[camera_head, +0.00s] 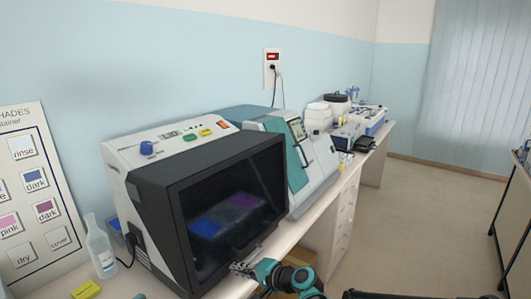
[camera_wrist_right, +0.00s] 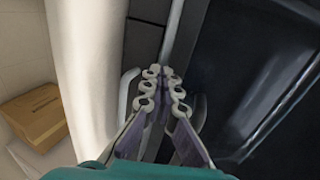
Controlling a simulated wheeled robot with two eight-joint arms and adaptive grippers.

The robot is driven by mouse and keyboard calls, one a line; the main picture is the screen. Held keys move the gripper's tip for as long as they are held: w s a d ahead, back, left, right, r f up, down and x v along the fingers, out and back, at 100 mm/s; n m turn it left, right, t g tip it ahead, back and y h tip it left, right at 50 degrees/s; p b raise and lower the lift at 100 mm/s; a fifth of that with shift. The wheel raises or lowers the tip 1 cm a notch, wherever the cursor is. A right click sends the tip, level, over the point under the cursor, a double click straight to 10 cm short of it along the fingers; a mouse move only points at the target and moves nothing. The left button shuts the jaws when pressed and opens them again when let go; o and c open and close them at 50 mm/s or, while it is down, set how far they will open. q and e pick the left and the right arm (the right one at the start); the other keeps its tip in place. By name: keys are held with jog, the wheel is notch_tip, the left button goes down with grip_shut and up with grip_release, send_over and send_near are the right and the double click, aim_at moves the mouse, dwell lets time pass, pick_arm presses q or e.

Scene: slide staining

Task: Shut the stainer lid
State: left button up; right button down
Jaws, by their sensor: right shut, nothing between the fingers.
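The stainer (camera_head: 150,150) is a white box with a black front hood on the bench at the left. Its lid (camera_head: 230,215) is a dark see-through front panel, and blue and purple trays show dimly behind it. The lid looks down over the front, but I cannot tell whether it is fully shut. My right gripper (camera_head: 243,268) is shut and empty at the lid's lower edge. In the right wrist view the closed fingertips (camera_wrist_right: 163,76) are in front of a grey handle-like bar (camera_wrist_right: 197,112), beside the dark lid (camera_wrist_right: 255,85); contact is unclear. My left gripper is not in view.
A wash bottle (camera_head: 101,250) and a yellow block (camera_head: 86,289) stand left of the stainer. A teal and grey machine (camera_head: 300,150) stands close on its right. A cardboard box (camera_wrist_right: 35,115) is on the floor below.

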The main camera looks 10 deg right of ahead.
jog(key=shift+w+a+f+b, duration=0.65)
jog(key=shift+w+a+f, duration=0.4)
jog(key=shift+a+f, duration=0.15)
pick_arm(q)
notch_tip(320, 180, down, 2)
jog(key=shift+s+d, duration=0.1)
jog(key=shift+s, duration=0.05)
pick_arm(e)
jog(key=shift+a, duration=0.1)
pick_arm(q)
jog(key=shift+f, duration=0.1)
pick_arm(e)
jog(key=shift+f, duration=0.1)
